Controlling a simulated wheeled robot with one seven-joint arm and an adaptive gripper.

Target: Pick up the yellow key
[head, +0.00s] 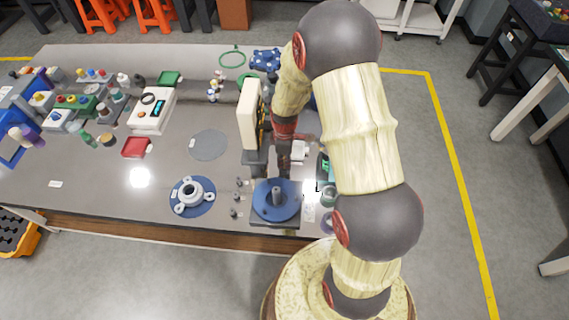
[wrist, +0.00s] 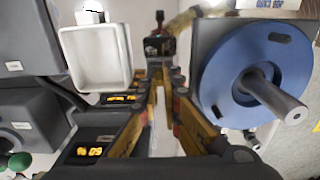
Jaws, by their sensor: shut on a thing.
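My gripper (wrist: 162,78) shows in the wrist view, its two long yellow-brown fingers converging near the middle. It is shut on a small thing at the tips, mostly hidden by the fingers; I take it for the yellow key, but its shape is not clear. In the head view my gripper (head: 282,172) is a dark shape pointing down, just behind the blue disc, and its fingertips are hard to make out. No other yellow key can be clearly told in either view.
A blue disc with a grey post (wrist: 252,82) stands close right of my gripper; it also shows in the head view (head: 268,211). A white square tray (wrist: 95,58) is to the left. A tall cream-faced device (head: 250,115) stands beside my arm. The table's left front is mostly clear.

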